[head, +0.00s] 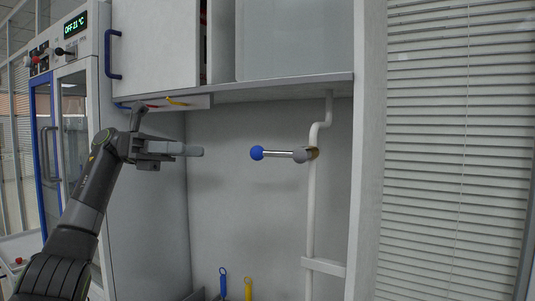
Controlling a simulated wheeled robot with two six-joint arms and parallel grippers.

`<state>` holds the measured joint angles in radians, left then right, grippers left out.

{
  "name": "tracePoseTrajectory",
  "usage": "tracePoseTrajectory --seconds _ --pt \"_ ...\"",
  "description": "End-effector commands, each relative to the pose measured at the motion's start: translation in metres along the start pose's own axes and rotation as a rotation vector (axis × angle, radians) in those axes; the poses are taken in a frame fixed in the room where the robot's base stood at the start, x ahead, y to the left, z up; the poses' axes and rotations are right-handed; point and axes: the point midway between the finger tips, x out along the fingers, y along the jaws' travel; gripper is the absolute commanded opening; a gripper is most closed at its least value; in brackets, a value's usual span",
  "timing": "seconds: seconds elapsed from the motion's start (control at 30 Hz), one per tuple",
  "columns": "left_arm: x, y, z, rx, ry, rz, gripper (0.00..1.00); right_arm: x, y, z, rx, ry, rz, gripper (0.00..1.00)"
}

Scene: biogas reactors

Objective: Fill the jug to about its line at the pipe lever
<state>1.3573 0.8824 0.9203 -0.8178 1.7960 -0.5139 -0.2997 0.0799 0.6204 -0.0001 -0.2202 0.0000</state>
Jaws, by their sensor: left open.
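The pipe lever (290,154) is a metal rod with a blue ball at its left end. It points left, roughly level, from a fitting on the white vertical pipe (313,200). My left gripper (190,151) is open and empty, to the left of the blue ball and apart from it, at about the same height in the picture. No jug shows in this view. My right gripper does not show.
A white cabinet (155,50) with a shelf edge hangs above the niche. An incubator-like unit (75,140) with a green display stands at left. Blue (223,282) and yellow (248,288) handles stick up at the bottom. Blinds (455,150) cover the right side.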

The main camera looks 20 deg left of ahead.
Motion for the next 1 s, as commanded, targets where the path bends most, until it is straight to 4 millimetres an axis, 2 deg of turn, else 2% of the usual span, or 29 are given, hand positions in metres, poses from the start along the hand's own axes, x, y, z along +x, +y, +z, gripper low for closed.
tracePoseTrajectory --seconds 0.27,0.8,1.0 --pt "0.031 -0.001 -0.001 0.001 0.003 -0.004 0.45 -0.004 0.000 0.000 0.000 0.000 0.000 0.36" --pt "0.138 -0.001 0.002 -0.001 0.000 -0.007 0.45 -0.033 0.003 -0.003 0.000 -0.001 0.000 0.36" --pt "0.164 -0.001 0.001 -0.002 -0.001 -0.004 0.45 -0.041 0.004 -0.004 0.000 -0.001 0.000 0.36"
